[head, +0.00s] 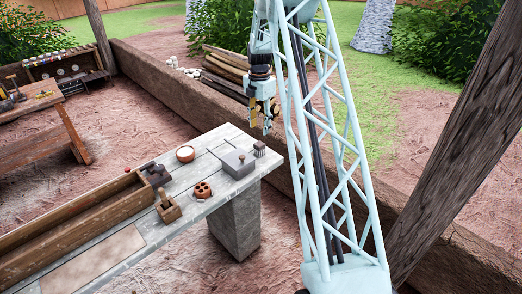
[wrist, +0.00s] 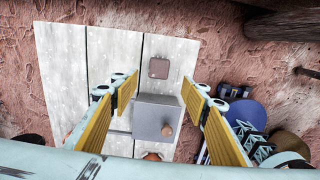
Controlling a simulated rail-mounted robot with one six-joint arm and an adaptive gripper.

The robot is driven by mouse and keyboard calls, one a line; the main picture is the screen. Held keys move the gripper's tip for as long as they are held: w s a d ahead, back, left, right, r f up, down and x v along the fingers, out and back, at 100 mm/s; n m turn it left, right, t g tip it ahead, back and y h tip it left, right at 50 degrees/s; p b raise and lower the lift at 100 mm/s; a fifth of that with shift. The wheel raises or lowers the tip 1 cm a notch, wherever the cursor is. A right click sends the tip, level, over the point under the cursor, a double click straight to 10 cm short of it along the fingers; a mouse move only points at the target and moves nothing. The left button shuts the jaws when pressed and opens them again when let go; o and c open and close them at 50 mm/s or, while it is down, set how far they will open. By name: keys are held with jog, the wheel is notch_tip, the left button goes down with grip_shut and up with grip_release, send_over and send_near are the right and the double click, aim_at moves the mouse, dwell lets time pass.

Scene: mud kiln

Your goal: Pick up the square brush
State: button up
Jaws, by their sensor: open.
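The square brush, a small brown block (head: 259,148), stands near the far right corner of the stone table. From above in the wrist view it is a brown rounded square (wrist: 159,68) on the pale boards. My gripper (head: 260,124) hangs above that end of the table, pointing down, open and empty. In the wrist view its yellow-padded fingers (wrist: 163,92) are spread wide. The brush appears just beyond and between the fingertips, apart from them. No part of the brush top is hidden there.
A grey box with a wooden knob (head: 238,163) stands close beside the brush; it also shows between the fingers (wrist: 157,112). A terracotta piece with holes (head: 203,190), a round bowl (head: 185,154) and a long wooden trough (head: 85,222) lie farther left.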

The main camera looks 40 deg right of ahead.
aim_at(259, 143)
jog(key=shift+f, duration=0.15)
notch_tip(259, 143, down, 8)
jog(key=shift+r, duration=0.1)
jog(key=shift+f, duration=0.25)
dwell(0.5)
jog(key=shift+w+f+b, duration=0.15)
jog(key=shift+f+b, duration=0.15)
jog(key=shift+f, duration=2.3)
jog(key=c, duration=1)
